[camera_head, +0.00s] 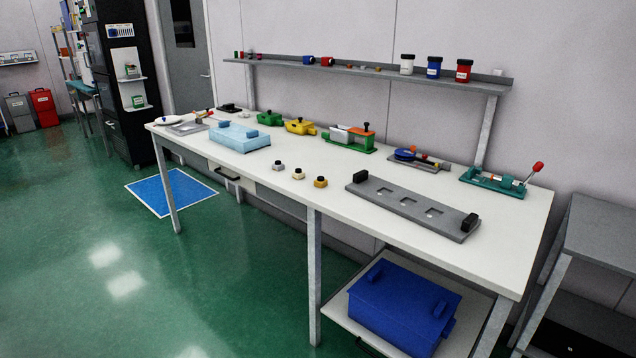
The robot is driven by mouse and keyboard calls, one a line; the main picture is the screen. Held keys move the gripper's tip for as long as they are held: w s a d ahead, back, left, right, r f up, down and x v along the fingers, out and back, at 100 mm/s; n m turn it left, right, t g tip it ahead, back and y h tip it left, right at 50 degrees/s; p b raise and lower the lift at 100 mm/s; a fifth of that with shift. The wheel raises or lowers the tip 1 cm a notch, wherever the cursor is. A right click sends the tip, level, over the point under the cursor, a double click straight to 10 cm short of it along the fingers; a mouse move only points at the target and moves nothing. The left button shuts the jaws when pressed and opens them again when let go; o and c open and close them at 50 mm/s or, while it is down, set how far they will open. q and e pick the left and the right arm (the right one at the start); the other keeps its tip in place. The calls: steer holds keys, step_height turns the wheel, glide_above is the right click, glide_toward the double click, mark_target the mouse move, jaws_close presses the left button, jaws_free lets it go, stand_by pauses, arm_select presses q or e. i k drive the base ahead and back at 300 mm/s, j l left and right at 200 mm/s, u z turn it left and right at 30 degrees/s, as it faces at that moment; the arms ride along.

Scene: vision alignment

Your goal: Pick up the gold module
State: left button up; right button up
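The gold module (320,182) is a small gold-coloured piece with a dark top. It sits on the white workbench (280,212), near the front edge. It is the rightmost of three similar small modules. A pale cream module (298,174) and a grey-silver module (278,166) sit to its left in a slanting row. The gold module is clear of the grey plate to its right. Neither of my grippers shows in the head view.
A grey plate (381,197) with square recesses and black end blocks lies right of the modules. A light blue box (239,138) stands to their left. Coloured fixtures, such as a green-orange one (360,142), line the back. A blue bin (400,305) sits on the lower shelf.

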mark_target(320, 182)
steer(key=i+j+z, duration=0.1)
steer(key=z, duration=0.75)
steer(key=i+j+z, duration=0.25)
steer(key=j, duration=0.15)
steer(key=i+j+z, duration=0.1)
steer(key=j+z, duration=0.2)
steer(key=j, duration=0.15)
steer(key=i+j+z, duration=0.1)
steer(key=j+z, duration=0.15)
steer(key=j, duration=0.2)
steer(key=j+z, duration=0.3)
steer(key=j, duration=0.2)
